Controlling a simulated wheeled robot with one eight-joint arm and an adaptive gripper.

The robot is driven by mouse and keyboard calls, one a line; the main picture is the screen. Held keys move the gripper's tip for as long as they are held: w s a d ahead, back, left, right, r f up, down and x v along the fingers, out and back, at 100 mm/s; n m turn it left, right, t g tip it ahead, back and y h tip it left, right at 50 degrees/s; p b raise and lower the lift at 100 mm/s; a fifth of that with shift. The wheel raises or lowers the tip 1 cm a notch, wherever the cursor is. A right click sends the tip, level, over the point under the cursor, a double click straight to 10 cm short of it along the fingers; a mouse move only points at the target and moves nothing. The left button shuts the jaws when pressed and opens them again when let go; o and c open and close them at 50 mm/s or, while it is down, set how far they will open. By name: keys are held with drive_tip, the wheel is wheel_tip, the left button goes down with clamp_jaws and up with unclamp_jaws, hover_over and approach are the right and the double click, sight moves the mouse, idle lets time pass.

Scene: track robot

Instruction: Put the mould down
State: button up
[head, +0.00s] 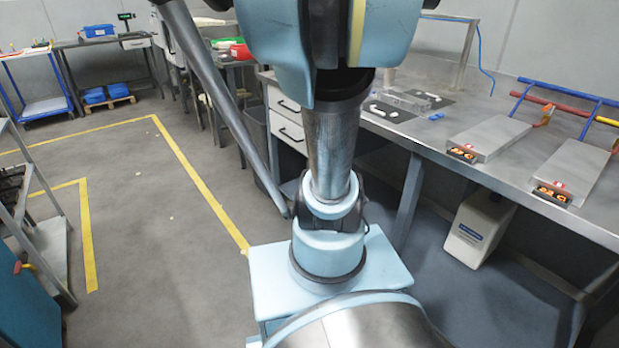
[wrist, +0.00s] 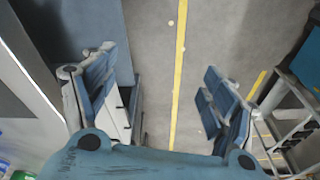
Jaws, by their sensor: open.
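My gripper (wrist: 162,85) shows in the wrist view with its two fingers wide apart. Nothing is held between them; grey floor with a yellow line shows through the gap. In the head view my arm fills the middle, and the fingers are not visible there. No object that I can surely call the mould shows. A clear, shallow item (head: 405,101) lies on the steel bench (head: 462,120) between two dark mats with white pieces, but I cannot tell whether it is the mould. My gripper is away from it.
Two grey slab-like devices (head: 490,137) with orange displays sit on the bench's right part. A white canister (head: 478,228) stands underneath. A shelf rack (head: 35,215) stands at left. A blue trolley (head: 45,107) is at far left. The floor (head: 140,200) between yellow lines is clear.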

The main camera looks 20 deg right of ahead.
drive_tip(key=s+a+f+m, duration=0.1)
drive_tip(key=s+a+f, duration=0.6)
drive_tip(key=s+f, duration=0.3)
drive_tip(key=shift+f+h, duration=0.4)
drive_tip(key=shift+f, duration=0.55)
